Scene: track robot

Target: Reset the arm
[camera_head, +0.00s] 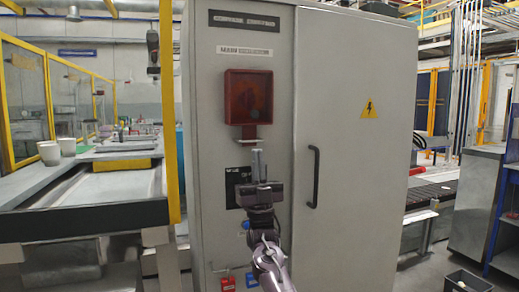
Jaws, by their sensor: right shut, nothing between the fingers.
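My right gripper (259,166) is in front of the grey electrical cabinet (360,190), its shut fingers pointing up and nothing between them. The fingertips are just below a red box with a dark window (248,98) on the cabinet's front. The gripper covers part of a dark panel (232,183) on the cabinet. I cannot tell whether the fingers touch the cabinet. My right arm reaches up from the bottom middle of the view. My left gripper is not in view.
The cabinet door has a black handle (313,177) and a yellow warning triangle (369,109). A workbench with white cups (67,146) stands at the left behind a yellow post (168,110). A metal cabinet (474,200) and a dark bin (467,281) are at the right.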

